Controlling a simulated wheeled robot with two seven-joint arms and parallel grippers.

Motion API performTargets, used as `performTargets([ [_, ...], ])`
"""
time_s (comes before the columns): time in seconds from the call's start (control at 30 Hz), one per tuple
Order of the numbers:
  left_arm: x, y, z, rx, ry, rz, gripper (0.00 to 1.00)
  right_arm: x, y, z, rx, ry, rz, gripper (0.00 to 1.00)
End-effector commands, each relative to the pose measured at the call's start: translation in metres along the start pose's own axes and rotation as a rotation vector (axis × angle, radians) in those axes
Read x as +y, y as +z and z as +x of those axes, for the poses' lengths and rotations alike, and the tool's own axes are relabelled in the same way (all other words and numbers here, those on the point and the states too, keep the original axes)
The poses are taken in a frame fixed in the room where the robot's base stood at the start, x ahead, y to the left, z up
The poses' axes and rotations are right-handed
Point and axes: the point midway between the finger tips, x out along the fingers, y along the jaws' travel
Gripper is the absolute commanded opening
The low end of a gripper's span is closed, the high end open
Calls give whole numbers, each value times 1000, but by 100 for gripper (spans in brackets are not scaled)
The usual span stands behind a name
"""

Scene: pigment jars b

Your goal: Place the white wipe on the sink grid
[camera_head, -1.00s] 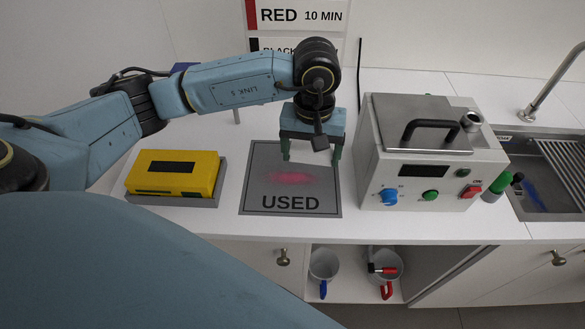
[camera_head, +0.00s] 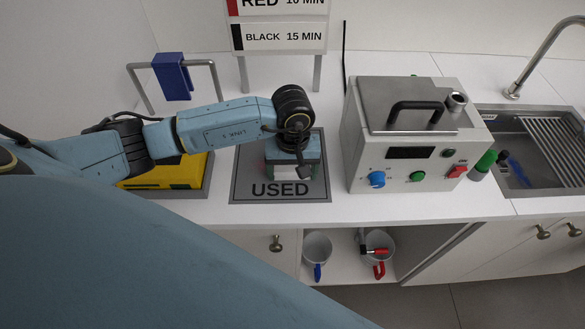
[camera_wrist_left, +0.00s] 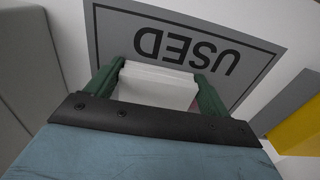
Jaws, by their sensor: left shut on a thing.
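The white wipe (camera_wrist_left: 157,86) is a pale block between the green fingers of my left gripper (camera_wrist_left: 160,74) in the left wrist view. The gripper is shut on it. In the head view the left gripper (camera_head: 292,168) is low over the grey USED mat (camera_head: 318,150), and only a little of the wipe (camera_head: 292,171) shows under it. Whether the wipe touches the mat is hard to tell. The sink grid (camera_head: 556,143) is a ribbed metal rack in the sink at far right, away from the gripper. My right gripper is out of view.
A steel-lidded machine (camera_head: 405,150) with knobs stands between the mat and the sink (camera_head: 510,180). A green-capped item (camera_head: 485,160) is at its right side. A yellow box (camera_head: 165,174) is left of the mat. A blue cloth (camera_head: 172,77) hangs on a rail behind.

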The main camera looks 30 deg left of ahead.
Motion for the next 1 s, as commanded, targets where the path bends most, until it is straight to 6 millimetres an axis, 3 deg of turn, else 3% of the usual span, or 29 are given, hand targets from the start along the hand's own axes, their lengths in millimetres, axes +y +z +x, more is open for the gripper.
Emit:
performTargets([
  [0.3, 0, -1, 3, 1, 1, 0, 60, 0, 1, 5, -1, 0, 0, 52],
  [0.33, 0, 0, 2, 1, 1, 0, 85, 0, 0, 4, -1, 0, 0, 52],
  [0.47, 0, 0, 2, 1, 1, -1, 100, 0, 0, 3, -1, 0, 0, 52],
  [0.77, 0, 0, -2, 0, 1, -1, 100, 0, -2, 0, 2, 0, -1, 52],
  [1.0, 1, -2, -42, 7, 4, 0, 100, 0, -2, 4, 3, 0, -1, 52],
])
